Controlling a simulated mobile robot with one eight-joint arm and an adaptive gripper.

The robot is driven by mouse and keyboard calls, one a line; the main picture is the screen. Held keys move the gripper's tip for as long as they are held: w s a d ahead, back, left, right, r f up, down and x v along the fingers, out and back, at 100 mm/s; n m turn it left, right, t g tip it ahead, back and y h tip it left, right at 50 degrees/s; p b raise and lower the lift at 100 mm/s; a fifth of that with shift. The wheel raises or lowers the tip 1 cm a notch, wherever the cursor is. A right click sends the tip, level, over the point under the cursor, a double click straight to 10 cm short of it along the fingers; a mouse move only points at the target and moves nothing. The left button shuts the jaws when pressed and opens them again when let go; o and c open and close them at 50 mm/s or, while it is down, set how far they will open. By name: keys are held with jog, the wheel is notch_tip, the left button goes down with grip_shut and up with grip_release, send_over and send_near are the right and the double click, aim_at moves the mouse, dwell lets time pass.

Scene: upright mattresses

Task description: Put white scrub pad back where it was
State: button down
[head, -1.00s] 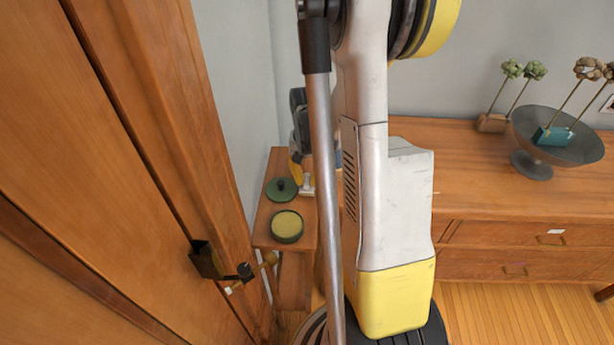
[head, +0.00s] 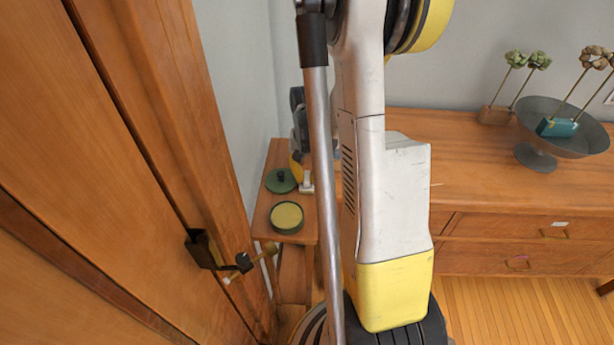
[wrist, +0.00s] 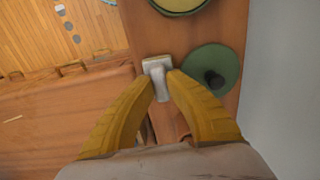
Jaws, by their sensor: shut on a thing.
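The white scrub pad (wrist: 157,68) is a small pale block with a raised grip, between my yellow fingertips in the wrist view. My gripper (wrist: 161,84) is shut on its grip. In the head view the pad (head: 306,184) shows just right of the round green lid, over the narrow wooden side table (head: 262,226). I cannot tell whether the pad touches the tabletop. My gripper (head: 301,172) is mostly hidden behind my own arm there.
The green lid with a dark knob (head: 280,181) lies close beside the pad. A green pot with yellow contents (head: 286,217) stands nearer on the same table. A wooden dresser (head: 480,170) with a grey bowl (head: 560,140) is to the right. A wooden door (head: 100,150) is close on the left.

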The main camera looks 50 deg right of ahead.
jog(key=shift+f, duration=0.3)
jog(key=c, duration=1.4)
grip_release()
jog(key=shift+r, duration=0.1)
notch_tip(320, 180, up, 12)
